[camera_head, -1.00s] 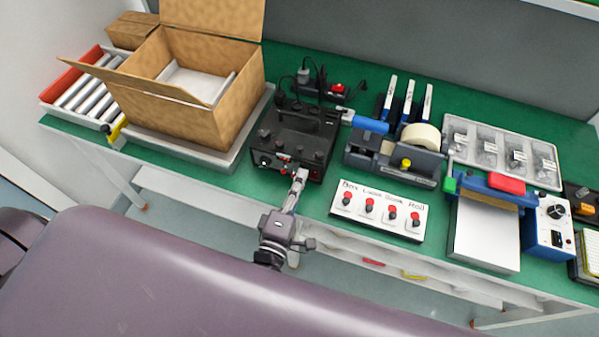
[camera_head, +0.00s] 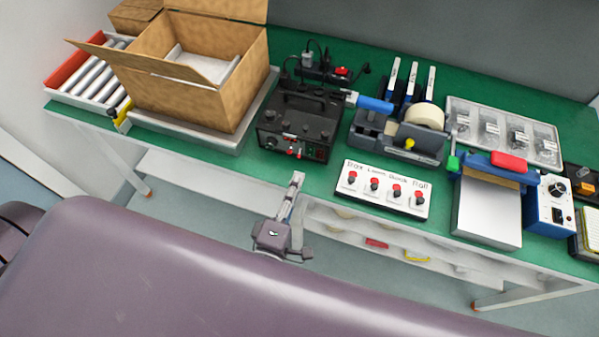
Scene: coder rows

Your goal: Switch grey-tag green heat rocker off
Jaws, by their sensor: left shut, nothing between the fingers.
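The black coder (camera_head: 300,123) stands on the green bench top, left of the middle. Its front face carries small controls, including red parts (camera_head: 291,152) and a small dark panel (camera_head: 315,154) at the right end. Which rocker is the green one with the grey tag, and its position, are too small to tell. My left gripper (camera_head: 297,178) is shut and empty. It appears just below the coder's front in the picture, in front of the bench edge and apart from the coder. My right gripper is not in view.
A white panel with several red buttons (camera_head: 383,189) lies right of the coder. An open cardboard box (camera_head: 190,90) stands left. A tape dispenser (camera_head: 425,140), a sealer with white plate (camera_head: 487,215) and a blue box (camera_head: 550,205) stand right.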

